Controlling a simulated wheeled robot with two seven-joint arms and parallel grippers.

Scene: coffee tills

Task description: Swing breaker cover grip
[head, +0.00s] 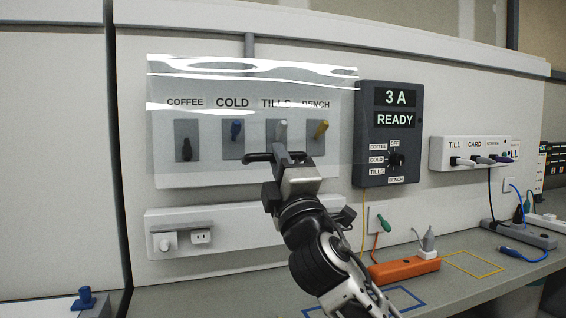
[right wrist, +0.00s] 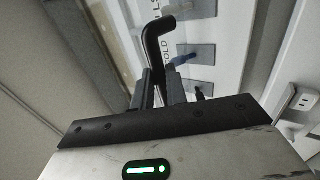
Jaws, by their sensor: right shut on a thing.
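A clear breaker cover (head: 210,145) hangs over a wall panel with several switches labelled COFFEE, COLD, TILLS and BENCH. Its black grip (head: 259,156) is a short bar at the cover's lower part. My right gripper (head: 283,158) is shut on the grip, and its arm comes up from below. In the right wrist view the black bent grip (right wrist: 155,50) stands between the two fingers (right wrist: 160,92), with the COLD label behind it. My left gripper is not in view.
Right of the cover is a dark box (head: 388,135) reading 3 A READY with a dial. A white socket strip (head: 470,152) holds several plugs. Below are an outlet box (head: 215,258), an orange power strip (head: 405,270) and cables on the grey counter (head: 460,295).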

